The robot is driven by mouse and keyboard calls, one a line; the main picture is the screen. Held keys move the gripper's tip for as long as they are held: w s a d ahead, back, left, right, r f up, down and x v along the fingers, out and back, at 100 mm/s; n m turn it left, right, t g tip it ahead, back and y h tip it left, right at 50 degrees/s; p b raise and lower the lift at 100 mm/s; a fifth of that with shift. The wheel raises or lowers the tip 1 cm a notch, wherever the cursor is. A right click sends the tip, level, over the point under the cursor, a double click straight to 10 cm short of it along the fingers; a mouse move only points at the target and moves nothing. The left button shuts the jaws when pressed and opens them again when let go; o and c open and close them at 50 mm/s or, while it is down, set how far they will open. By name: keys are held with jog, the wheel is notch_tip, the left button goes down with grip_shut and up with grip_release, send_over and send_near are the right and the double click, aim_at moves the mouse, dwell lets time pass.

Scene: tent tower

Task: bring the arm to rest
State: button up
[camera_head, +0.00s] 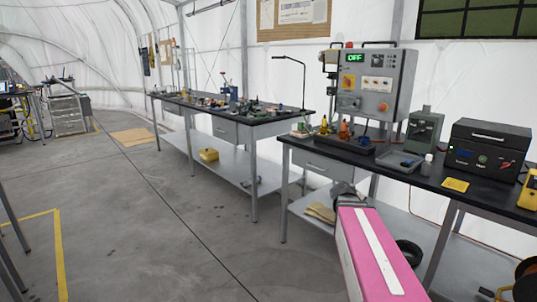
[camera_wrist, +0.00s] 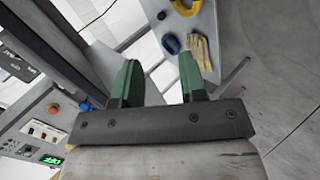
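My gripper (camera_wrist: 159,75) shows in the wrist view with two green fingers spread apart. The gap between them is empty. In the head view, a pink and white link of my arm reaches up from the bottom right towards the right workbench (camera_head: 310,158). The gripper itself is hard to make out there, at the far end of that link near the bench's front edge. I cannot tell whether it touches the bench.
A grey control box (camera_head: 375,85) reading OFF stands on the right bench, beside a green device (camera_head: 425,130) and a black case (camera_head: 487,145). Work gloves (camera_wrist: 201,50) lie on a lower surface. A longer bench (camera_head: 262,130) stands behind; the floor at left is open.

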jog(key=s+a+f+m+g+y, duration=0.3)
jog(key=s+a+f, duration=0.3)
jog(key=a+f, duration=0.2)
jog(key=s+a+f+m+g+y, duration=0.2)
jog(key=s+a+f+g+y, duration=0.1)
jog(key=s+a+f, duration=0.4)
jog(key=a+f+y, duration=0.1)
jog(key=a, duration=0.2)
jog(key=shift+s+f+m+y, duration=0.3)
jog(key=shift+m+y, duration=0.1)
